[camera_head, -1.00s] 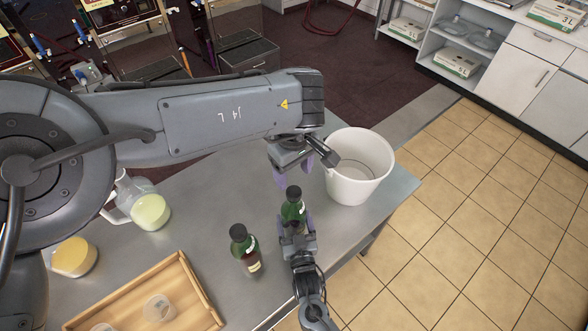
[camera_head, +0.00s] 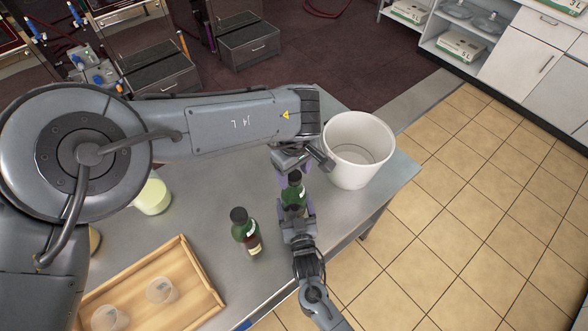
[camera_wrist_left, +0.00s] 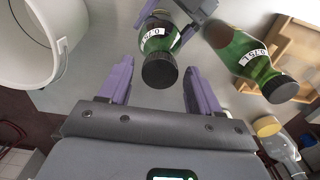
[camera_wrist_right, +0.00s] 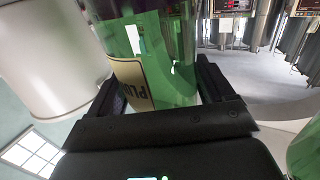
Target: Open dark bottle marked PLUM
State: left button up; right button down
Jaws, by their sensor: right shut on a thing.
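The dark green PLUM bottle (camera_head: 293,195) stands upright near the table's right edge with its black cap (camera_wrist_left: 160,71) on. My right gripper (camera_head: 297,212) is shut around the bottle's body. My left gripper (camera_head: 287,170) is open above the bottle. Its purple fingers stand on either side of the cap in the left wrist view, apart from it. A second dark green bottle (camera_head: 245,232) with a black cap stands to the left, its name not readable.
A white bucket (camera_head: 358,150) stands close to the right of the left gripper. A wooden tray (camera_head: 199,270) with clear cups (camera_head: 161,291) lies at the front left. A jug with pale yellow liquid (camera_head: 153,197) stands behind the tray. Bare table (camera_head: 205,225) lies between.

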pick_arm(q)
jog(key=c, duration=1)
jog(key=n, duration=0.6)
jog(key=shift+c, duration=0.2)
jog(key=n, duration=1.5)
jog(key=shift+n, duration=0.4)
jog(key=n, duration=1.4)
jog(key=shift+r, duration=0.15)
jog(key=n, duration=1.2)
jog(key=shift+n, duration=0.3)
jog(key=n, duration=0.5)
jog(key=shift+n, duration=0.4)
